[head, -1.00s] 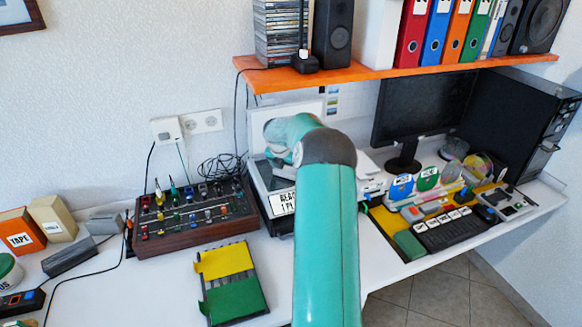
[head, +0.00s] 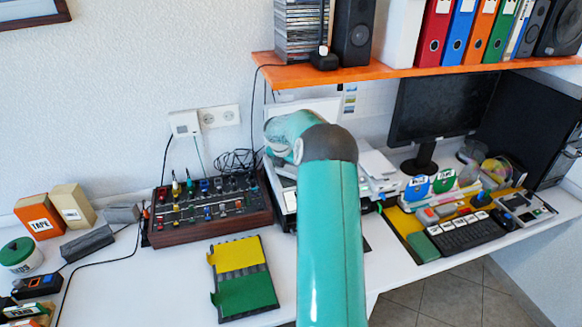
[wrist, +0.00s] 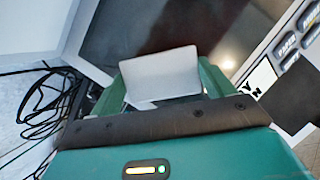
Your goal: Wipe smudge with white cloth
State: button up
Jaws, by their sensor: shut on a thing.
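The white cloth (wrist: 165,75) is a pale, flat, roughly square piece held between the green fingers of my gripper (wrist: 162,80) in the wrist view. My gripper is shut on it. Behind the cloth is a dark, glossy screen (wrist: 120,30) with a pale frame. A brownish, hazy patch (wrist: 228,48) shows on the screen to the right of the cloth; I cannot tell whether it is the smudge or a reflection. I cannot tell whether the cloth touches the screen. In the head view my arm hides the gripper and the cloth.
A mixer (head: 210,212) with many knobs stands left of my arm, near a yellow and green disc holder (head: 243,278). An orange shelf (head: 390,72) hangs above. A monitor (head: 435,105) and a keyboard (head: 468,232) are to the right. Dark cables (wrist: 42,105) lie left of my gripper.

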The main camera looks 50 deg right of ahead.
jog(key=shift+w+d+f, duration=0.15)
jog(key=shift+w+d, duration=0.1)
jog(key=shift+w, duration=0.25)
jog(key=shift+s+d+r, duration=0.1)
jog(key=shift+s+d, duration=0.45)
jog(key=shift+d, duration=0.45)
jog(key=shift+s+d+r, duration=0.1)
jog(key=shift+s+d, duration=0.4)
jog(key=shift+d, duration=0.5)
jog(key=shift+s+d+r, duration=0.1)
jog(key=shift+s+d, duration=0.45)
jog(key=shift+d, duration=0.45)
jog(key=shift+s+d+f, duration=0.1)
jog(key=shift+s+d, duration=0.3)
jog(key=shift+d, duration=0.3)
jog(key=shift+s+d+f, duration=0.1)
jog(key=shift+s+d, duration=0.25)
jog(key=shift+d, duration=0.35)
jog(key=shift+a, duration=0.1)
jog(key=shift+w+a+f, duration=0.1)
jog(key=shift+w+a, duration=0.05)
jog(key=shift+a, duration=0.05)
jog(key=shift+w+a+r, duration=0.1)
jog(key=shift+w+a, duration=0.4)
jog(key=shift+a, duration=0.4)
jog(key=shift+w+a+r, duration=0.1)
jog(key=shift+w+a, duration=0.4)
jog(key=shift+a, duration=0.45)
jog(key=shift+w+a, duration=0.5)
jog(key=shift+a, duration=0.4)
